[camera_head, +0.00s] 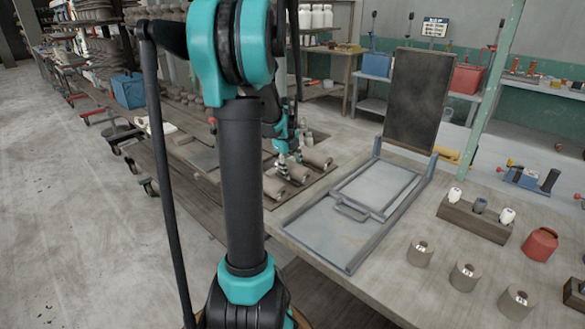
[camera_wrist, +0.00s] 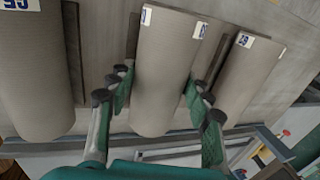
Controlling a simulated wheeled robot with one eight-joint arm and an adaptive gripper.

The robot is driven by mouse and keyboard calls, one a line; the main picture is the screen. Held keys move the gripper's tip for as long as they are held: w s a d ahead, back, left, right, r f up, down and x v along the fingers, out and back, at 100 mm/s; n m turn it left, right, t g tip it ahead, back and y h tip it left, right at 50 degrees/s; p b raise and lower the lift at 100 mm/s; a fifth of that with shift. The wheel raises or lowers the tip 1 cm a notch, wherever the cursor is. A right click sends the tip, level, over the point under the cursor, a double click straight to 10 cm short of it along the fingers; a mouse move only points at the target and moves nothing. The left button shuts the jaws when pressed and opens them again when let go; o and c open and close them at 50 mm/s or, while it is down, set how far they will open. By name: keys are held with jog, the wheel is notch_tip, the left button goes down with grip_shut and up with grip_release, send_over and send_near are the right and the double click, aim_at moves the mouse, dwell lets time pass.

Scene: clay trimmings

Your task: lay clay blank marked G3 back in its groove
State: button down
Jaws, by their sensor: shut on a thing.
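My gripper (camera_wrist: 158,100) is shut on the middle clay blank (camera_wrist: 165,65), a smooth grey-brown cylinder, with one finger on each side near its near end. The blank carries white labels with blue marks, too partial to read for sure. It lies roughly parallel to its neighbours; I cannot tell whether it touches its groove. A blank whose upside-down label looks like G5 (camera_wrist: 35,75) is on the left, and another labelled blank (camera_wrist: 240,75) is on the right. In the head view my gripper (camera_head: 287,160) is over the row of blanks, small and partly hidden by my arm.
Dark strips (camera_wrist: 73,60) run between the blanks. A metal-framed tray (camera_head: 318,228) and an upright dark board (camera_head: 411,100) stand to the right. Several short clay cylinders (camera_head: 465,276), a wooden holder (camera_head: 473,222) and a red jar (camera_head: 539,245) occupy the right bench.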

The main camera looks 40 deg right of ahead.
jog(key=c, duration=0.6)
grip_release()
jog(key=v, duration=1.2)
jog(key=shift+a, duration=0.1)
